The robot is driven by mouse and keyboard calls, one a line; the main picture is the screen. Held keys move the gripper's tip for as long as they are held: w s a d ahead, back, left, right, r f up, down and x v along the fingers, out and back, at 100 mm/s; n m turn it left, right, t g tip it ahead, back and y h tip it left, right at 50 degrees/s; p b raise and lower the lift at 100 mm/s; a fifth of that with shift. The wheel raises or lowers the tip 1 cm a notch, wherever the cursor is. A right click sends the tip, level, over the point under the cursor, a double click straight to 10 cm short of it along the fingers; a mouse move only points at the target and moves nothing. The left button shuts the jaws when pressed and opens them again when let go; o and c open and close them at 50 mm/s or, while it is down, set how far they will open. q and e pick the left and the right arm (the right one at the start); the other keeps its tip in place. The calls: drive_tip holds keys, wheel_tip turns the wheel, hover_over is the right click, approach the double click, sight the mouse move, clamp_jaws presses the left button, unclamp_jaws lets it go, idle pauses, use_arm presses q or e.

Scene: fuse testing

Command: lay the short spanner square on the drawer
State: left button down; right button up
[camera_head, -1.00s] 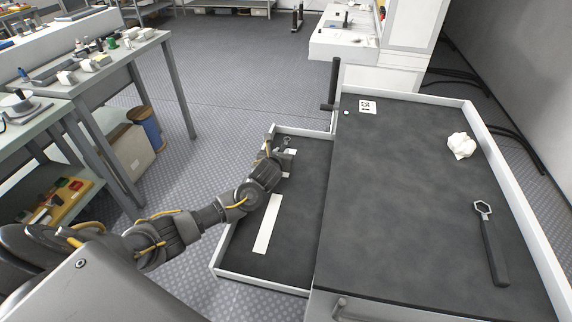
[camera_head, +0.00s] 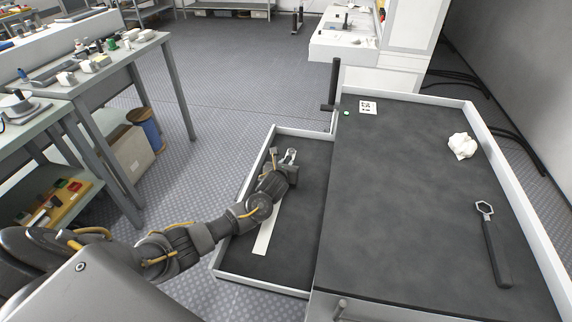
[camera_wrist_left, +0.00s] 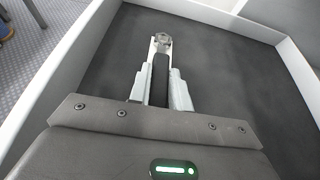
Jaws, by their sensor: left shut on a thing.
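The short spanner (camera_wrist_left: 161,70) has a pale metal head and a dark handle. My left gripper (camera_wrist_left: 161,88) is shut on its handle, with the head sticking out past the fingertips. In the head view the left gripper (camera_head: 289,164) is over the far part of the open drawer (camera_head: 304,229), which has a dark floor and white walls. The spanner's head (camera_head: 292,152) shows just beyond the gripper there. I cannot tell whether the spanner touches the drawer floor. My right gripper is not in view.
A white strip (camera_head: 264,238) lies on the drawer floor, partly hidden by my arm. To the right is a higher dark worktop (camera_head: 400,200) with a larger spanner (camera_head: 493,248), a crumpled white cloth (camera_head: 462,146) and a marker card (camera_head: 368,107). The near right drawer floor is clear.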

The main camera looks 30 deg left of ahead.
use_arm(q)
drive_tip(key=c, duration=1.3)
unclamp_jaws()
drive_tip(key=shift+r, duration=0.1)
drive_tip(key=shift+s+r, duration=0.15)
drive_tip(key=shift+s, duration=0.1)
drive_tip(key=p+v, duration=0.2)
drive_tip(key=v, duration=0.8)
drive_tip(key=shift+s+d+r+p, duration=0.1)
drive_tip(key=shift+s+d+p, duration=0.1)
drive_tip(key=shift+p, duration=0.15)
drive_tip(key=shift+s+d+r, duration=0.1)
drive_tip(key=shift+s, duration=0.35)
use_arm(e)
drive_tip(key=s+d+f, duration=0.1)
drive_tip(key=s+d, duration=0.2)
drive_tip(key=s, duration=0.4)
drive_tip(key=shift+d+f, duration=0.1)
